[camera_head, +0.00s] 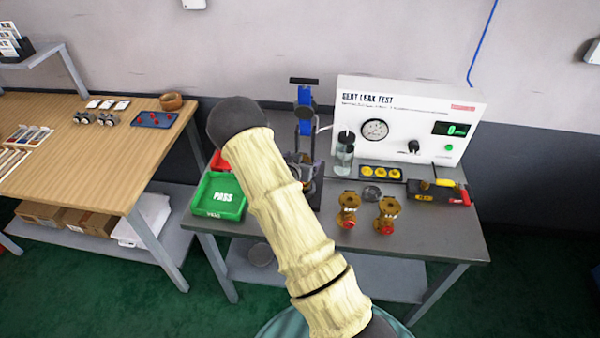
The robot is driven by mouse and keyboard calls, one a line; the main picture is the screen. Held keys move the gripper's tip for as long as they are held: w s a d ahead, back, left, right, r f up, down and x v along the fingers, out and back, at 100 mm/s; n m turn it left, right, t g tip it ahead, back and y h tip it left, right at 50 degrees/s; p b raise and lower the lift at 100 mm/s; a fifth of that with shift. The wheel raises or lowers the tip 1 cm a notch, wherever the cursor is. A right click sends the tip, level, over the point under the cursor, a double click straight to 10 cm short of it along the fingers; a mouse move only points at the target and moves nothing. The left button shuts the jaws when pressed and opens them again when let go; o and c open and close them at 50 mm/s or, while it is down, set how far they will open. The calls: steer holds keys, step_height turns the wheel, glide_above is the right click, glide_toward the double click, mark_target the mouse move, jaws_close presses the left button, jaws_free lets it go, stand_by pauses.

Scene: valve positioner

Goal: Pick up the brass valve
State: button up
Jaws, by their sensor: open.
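Two brass valves stand side by side on the grey bench (455,245), near its front edge. The left brass valve (348,209) and the right brass valve (387,214) each have a red part low at the front. They look upright and apart from each other. My arm, in a cream sleeve with a dark joint at its upper end, crosses the middle of the view, left of both valves. My gripper cannot be made out. The arm hides part of the bench and of the blue clamp fixture (305,115).
Behind the valves are a small round clear dish (371,193), a dark tray with yellow pieces (380,173) and the leak tester (408,120). A yellow-red tool (440,192) lies right. A green PASS bin (218,196) and part of a red bin (220,162) stand left.

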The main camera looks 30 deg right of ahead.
steer(key=shift+s+d, duration=0.15)
steer(key=c, duration=1.8)
steer(key=shift+r, duration=0.15)
jaws_close()
steer(key=shift+r, duration=0.1)
step_height(320, 180, up, 10)
steer(key=shift+f+b, duration=0.1)
steer(key=shift+b, duration=0.65)
